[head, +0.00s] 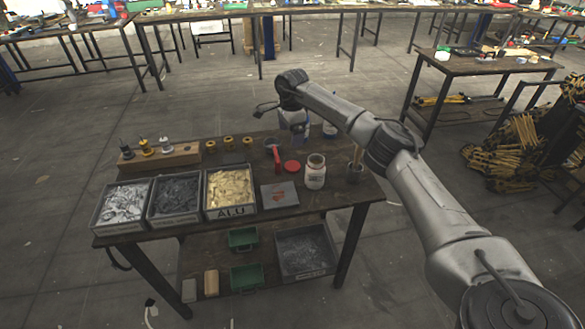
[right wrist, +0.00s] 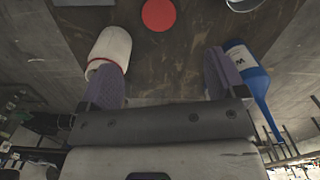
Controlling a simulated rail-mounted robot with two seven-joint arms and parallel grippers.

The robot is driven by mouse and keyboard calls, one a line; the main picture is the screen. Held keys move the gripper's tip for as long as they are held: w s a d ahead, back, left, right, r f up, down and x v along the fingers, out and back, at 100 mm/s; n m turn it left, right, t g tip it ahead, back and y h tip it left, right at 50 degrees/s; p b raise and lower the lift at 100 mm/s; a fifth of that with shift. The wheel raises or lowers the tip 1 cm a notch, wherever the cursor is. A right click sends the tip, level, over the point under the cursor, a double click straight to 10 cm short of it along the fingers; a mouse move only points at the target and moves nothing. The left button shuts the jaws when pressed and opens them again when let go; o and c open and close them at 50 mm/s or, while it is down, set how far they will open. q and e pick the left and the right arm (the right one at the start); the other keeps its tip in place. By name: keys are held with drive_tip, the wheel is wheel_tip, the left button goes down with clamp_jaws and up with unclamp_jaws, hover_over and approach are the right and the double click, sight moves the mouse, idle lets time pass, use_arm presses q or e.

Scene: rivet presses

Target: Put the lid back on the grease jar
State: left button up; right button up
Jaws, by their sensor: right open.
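The grease jar (head: 315,174) is a whitish jar with a label, standing upright and open on the right part of the work table. The red lid (head: 292,166) lies flat on the table just left of the jar, apart from it. In the right wrist view the jar (right wrist: 110,50) is at upper left and the lid (right wrist: 158,14) at the top centre. My right gripper (right wrist: 162,75) is open and empty, above the table's back side behind the lid; its finger partly overlaps the jar in that view. My left gripper is not in view.
A blue-and-white bottle (right wrist: 246,70) is beside the right finger. A red-handled tool (head: 277,158) and a grey plate (head: 279,194) lie near the lid. Bins of rivets (head: 230,210) fill the table's left front.

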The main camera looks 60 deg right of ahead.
drive_tip(key=shift+s+d+r, duration=0.1)
drive_tip(key=shift+s+d, duration=0.15)
drive_tip(key=b, duration=0.2)
hover_over(293, 165)
wheel_tip(293, 165, down, 8)
drive_tip(key=shift+a+r, duration=0.15)
drive_tip(key=shift+r, duration=0.1)
drive_tip(key=shift+f+b, duration=0.35)
drive_tip(key=shift+f, duration=0.2)
